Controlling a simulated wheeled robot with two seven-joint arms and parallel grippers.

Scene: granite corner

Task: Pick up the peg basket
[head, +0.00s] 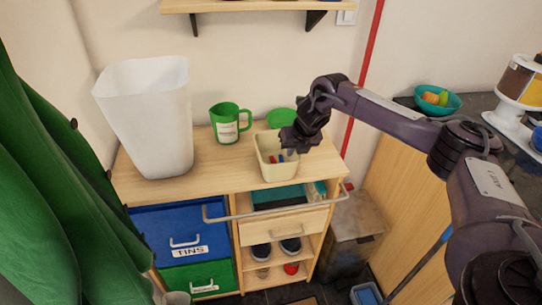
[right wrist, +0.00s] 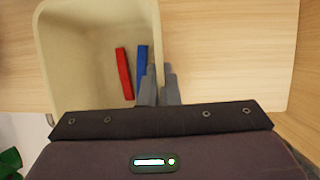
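The peg basket is a cream, open-topped basket (head: 268,148) on the wooden top of the cabinet, near its front edge. A red peg (right wrist: 123,73) and a blue peg (right wrist: 141,70) lie inside it. My right gripper (head: 291,147) is at the basket's right side. In the right wrist view its two grey fingers (right wrist: 159,84) are close together, one on each side of the basket's right wall (right wrist: 152,25), and look shut on it. The basket looks upright and still on the top. My left gripper is not in view.
A tall white bin (head: 150,120) stands left on the cabinet top. A rail (head: 270,211) runs along the front. A wall shelf (head: 250,5) is above. Green cloth (head: 60,190) hangs at left.

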